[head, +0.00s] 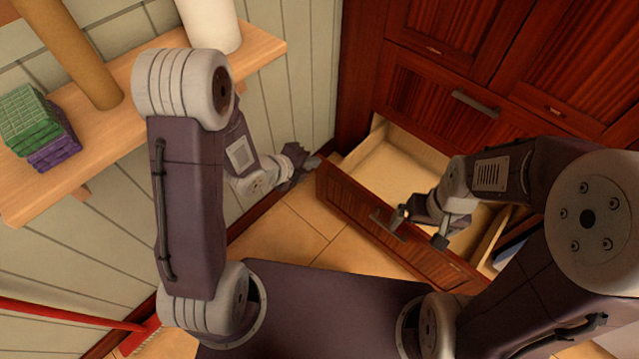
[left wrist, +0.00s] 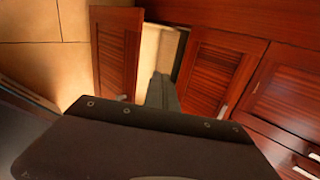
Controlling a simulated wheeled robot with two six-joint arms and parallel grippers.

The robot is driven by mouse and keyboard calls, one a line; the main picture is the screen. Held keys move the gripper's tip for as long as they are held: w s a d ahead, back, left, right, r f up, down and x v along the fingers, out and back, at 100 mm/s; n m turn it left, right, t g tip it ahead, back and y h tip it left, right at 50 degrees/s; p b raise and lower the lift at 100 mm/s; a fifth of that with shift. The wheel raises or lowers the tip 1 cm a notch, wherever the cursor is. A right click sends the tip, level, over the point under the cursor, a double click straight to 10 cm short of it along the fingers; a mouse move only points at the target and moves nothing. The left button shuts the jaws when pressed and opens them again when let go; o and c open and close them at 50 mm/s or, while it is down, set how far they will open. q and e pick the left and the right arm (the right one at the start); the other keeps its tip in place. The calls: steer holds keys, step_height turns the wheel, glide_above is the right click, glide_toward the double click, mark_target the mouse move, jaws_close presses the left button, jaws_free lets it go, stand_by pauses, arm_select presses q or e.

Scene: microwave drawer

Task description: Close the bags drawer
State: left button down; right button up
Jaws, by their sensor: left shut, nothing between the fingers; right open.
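The open lower drawer (head: 340,200) has a reddish-brown wooden front with a metal handle (head: 383,226). It is pulled well out of the cabinet, and its pale interior (head: 390,172) looks empty where it shows. My left gripper (head: 308,162) is shut and empty, close to the left end of the drawer front; I cannot tell if it touches. In the left wrist view the shut fingers (left wrist: 163,88) point towards the gap between the drawer front (left wrist: 115,52) and the cabinet. My right gripper (head: 421,228) is open, over the drawer front near the handle, which it partly hides.
The closed drawer above (head: 430,90) and cabinet doors (head: 460,25) stand behind. A wooden shelf (head: 110,160) on the left wall holds green and purple packs (head: 35,125), a brown roll (head: 70,50) and a white roll (head: 212,22). A red broom (head: 75,317) lies lower left. Tiled floor (head: 290,235) is clear.

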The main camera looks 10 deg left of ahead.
arm_select(q)
step_height(320, 180, down, 12)
steer(key=s+b, duration=0.1)
steer(key=b, duration=0.4)
steer(key=shift+s+a+r+n+g, duration=0.2)
steer(key=shift+a+n+g, duration=0.1)
steer(key=shift+a+g, duration=0.15)
arm_select(e)
step_height(320, 180, down, 8)
steer(key=shift+f, duration=0.25)
arm_select(q)
steer(key=b, duration=0.6)
glide_toward(338, 176)
steer(key=x, duration=0.6)
steer(key=shift+s+d, duration=0.1)
arm_select(e)
step_height(338, 176, down, 6)
steer(key=shift+r, duration=0.1)
